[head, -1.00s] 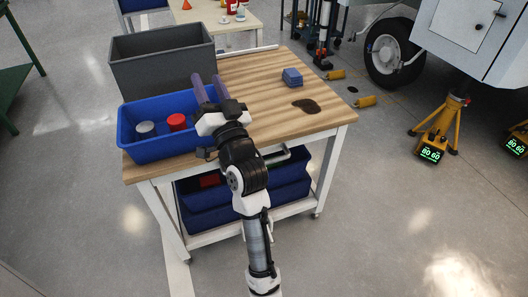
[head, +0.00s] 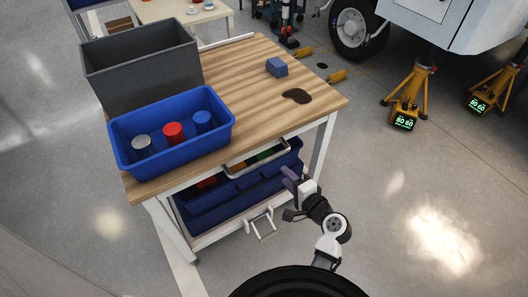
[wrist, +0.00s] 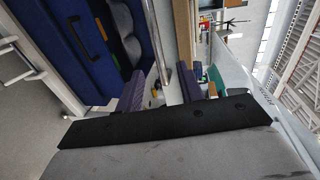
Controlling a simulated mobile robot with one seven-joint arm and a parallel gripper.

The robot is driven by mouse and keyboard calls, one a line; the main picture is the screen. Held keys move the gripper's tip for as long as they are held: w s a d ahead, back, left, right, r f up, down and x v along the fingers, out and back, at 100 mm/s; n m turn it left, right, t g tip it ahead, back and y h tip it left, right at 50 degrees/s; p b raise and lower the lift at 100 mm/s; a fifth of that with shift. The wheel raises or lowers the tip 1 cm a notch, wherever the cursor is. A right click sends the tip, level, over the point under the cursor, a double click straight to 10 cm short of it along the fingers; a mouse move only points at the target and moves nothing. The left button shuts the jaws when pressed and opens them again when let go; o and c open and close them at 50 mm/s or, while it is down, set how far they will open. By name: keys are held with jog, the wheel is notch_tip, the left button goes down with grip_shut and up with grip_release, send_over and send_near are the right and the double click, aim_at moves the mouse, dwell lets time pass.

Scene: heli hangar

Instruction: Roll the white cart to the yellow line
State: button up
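The white cart has a wooden top (head: 225,85) and white legs (head: 322,145). A pale handle bar (head: 250,163) runs along its near side, just under the top. My gripper (head: 288,178) is below the right end of this bar, at the cart's near side. In the wrist view the purple fingers of my gripper (wrist: 162,90) are spread apart and hold nothing. The bar (wrist: 157,45) appears between them; I see no clear contact. I cannot pick out a yellow line in the head view.
A grey bin (head: 145,72) and a blue bin (head: 170,135) with cans stand on the cart. A blue block (head: 277,67) and dark patch (head: 297,96) are near its right. Yellow jacks (head: 408,98) stand under the vehicle. The floor at right is clear.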

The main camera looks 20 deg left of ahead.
jog(key=p+x, duration=0.2)
jog(key=x, duration=1.1)
jog(key=shift+f+p, duration=0.3)
jog(key=shift+f, duration=0.05)
jog(key=shift+a, duration=0.1)
grip_shut()
